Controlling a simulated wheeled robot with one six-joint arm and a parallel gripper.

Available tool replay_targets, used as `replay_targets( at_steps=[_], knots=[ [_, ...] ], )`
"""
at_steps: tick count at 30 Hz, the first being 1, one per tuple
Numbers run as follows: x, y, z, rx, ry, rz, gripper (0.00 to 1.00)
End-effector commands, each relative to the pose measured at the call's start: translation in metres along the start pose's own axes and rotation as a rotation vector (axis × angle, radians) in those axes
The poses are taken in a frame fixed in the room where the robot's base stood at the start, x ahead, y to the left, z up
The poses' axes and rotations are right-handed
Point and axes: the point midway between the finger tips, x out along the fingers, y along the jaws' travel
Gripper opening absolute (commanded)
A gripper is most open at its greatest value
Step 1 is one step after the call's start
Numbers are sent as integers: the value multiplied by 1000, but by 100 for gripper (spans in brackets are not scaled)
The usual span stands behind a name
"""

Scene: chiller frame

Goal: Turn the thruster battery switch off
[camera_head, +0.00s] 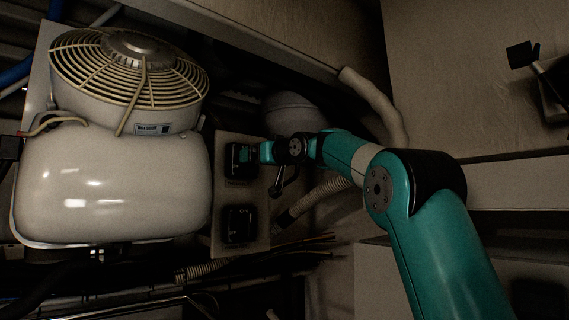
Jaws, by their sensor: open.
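Two dark battery switches sit one above the other on a pale upright panel (228,194). The upper switch (237,162) is partly covered by the end of my arm. The lower switch (239,225) is in clear view. No label can be read, so I cannot tell which one is the thruster battery switch, nor the position of either knob. My gripper (256,154) is open, at the right side of the upper switch. Its fingers are small and dark here, and I cannot tell whether they touch the switch.
A white rounded tank (110,185) with a caged fan (130,75) above it stands left of the panel. A pale hose (376,105) hangs at upper right, and a ribbed hose (312,200) runs right of the panel. Cables and pipes (200,270) cross below.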

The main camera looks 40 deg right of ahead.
Motion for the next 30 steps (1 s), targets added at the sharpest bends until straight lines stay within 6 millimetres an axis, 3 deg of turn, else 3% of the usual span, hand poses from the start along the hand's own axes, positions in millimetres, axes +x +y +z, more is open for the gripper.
replay_targets(
  at_steps=[1, 9, 15, 21, 30],
  knots=[
    [-15, 0, 7, -1, 3, 4, 98],
    [-83, 1, 5, -2, 2, 5, 98],
    [-115, 1, 3, -1, 0, 3, 98],
    [-126, 0, 2, 1, -3, 1, 98],
    [-126, 0, 1, 1, -2, 0, 98]
  ],
)
